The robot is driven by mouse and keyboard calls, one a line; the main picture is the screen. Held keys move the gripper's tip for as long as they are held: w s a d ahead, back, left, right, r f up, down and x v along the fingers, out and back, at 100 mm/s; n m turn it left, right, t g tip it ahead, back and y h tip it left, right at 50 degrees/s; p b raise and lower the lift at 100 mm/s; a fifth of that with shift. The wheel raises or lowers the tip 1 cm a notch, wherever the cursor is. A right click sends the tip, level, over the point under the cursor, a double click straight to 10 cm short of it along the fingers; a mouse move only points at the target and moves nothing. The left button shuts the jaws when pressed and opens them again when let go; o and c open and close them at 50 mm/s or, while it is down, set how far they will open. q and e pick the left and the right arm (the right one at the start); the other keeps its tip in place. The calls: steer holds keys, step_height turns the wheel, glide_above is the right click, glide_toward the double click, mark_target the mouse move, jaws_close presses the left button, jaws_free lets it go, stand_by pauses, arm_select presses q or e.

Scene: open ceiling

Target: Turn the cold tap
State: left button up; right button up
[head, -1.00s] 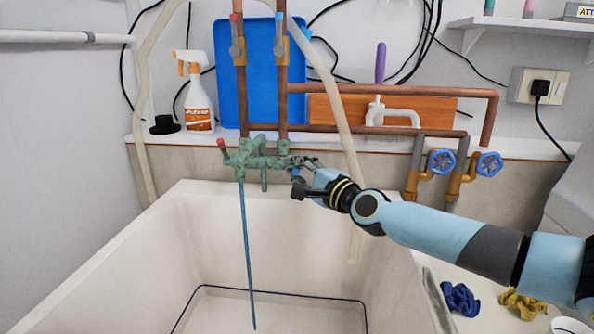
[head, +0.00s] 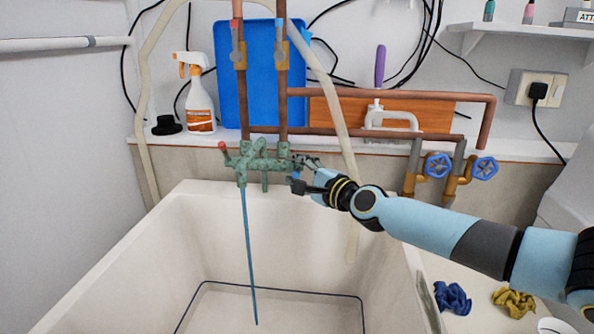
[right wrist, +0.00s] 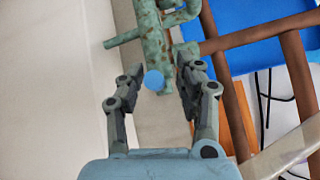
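The worn green tap (head: 262,158) is on the wall pipes above the sink. Its red-tipped handle (head: 223,146) points left. Its blue-tipped cold handle (head: 296,176) is at the right end, by my right gripper (head: 300,174). In the right wrist view the blue tip (right wrist: 154,80) lies between the two spread fingers of the right gripper (right wrist: 161,75). A gap shows on the left of the tip; contact on the right cannot be told. A thin blue stream (head: 249,255) runs from the spout down into the sink. My left gripper is not in view.
The deep white sink (head: 110,270) lies below the tap. Copper pipes (head: 283,100) rise behind it, and a beige hose (head: 330,85) hangs close to the gripper. Blue valve wheels (head: 438,165) are to the right. A spray bottle (head: 200,105) stands on the ledge.

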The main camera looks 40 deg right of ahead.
steer(key=shift+r, duration=0.1)
steer(key=s+a, duration=0.1)
steer(key=s, duration=1.1)
steer(key=shift+r, duration=0.2)
steer(key=shift+a, duration=0.15)
